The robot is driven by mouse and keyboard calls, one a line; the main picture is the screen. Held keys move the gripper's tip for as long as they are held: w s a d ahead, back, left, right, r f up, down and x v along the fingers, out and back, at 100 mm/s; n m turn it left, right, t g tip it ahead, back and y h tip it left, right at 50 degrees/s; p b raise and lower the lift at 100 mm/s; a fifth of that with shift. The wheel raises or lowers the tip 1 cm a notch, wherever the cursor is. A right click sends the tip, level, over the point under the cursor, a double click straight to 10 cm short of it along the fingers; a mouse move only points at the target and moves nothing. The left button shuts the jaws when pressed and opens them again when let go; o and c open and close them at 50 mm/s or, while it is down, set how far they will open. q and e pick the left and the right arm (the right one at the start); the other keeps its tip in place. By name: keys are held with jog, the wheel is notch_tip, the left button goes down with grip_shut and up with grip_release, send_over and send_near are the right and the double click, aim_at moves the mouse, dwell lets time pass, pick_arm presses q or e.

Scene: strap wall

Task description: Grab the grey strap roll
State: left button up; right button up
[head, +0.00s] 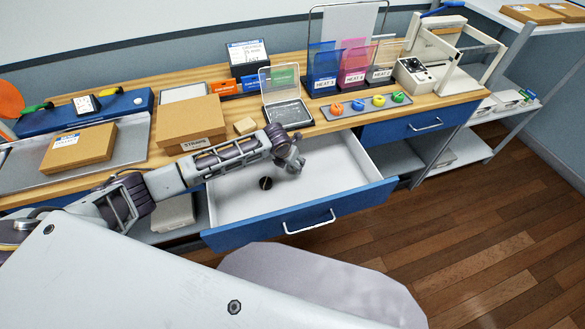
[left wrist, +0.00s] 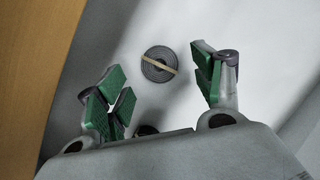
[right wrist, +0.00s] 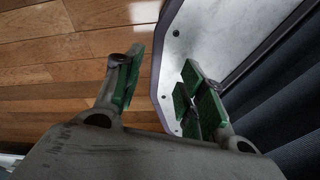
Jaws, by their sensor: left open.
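The grey strap roll (left wrist: 159,66) lies flat on the white drawer floor in the left wrist view, a coil with a pale tan band across it. My left gripper (left wrist: 162,82) is open and empty, with its green-padded fingers spread either side of the roll's line and not touching it. In the head view my left gripper (head: 290,158) hangs over the open drawer (head: 335,196). A small dark roll (head: 266,183) lies there near the gripper; I cannot tell whether it is the same roll. My right gripper (right wrist: 158,85) is open and empty above the floor.
The worktop (head: 225,137) runs behind the drawer, with a cardboard box (head: 190,122), a clear-lidded case (head: 287,112) and coloured rings (head: 358,105) near its edge. The drawer's blue front (head: 300,215) stands towards me. Wooden floor (head: 480,225) is free at the right.

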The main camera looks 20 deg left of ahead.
pick_arm(q)
jog(key=shift+x, duration=1.65)
jog(key=shift+f, duration=0.1)
pick_arm(e)
jog(key=shift+d, duration=0.55)
jog(key=shift+a, duration=0.1)
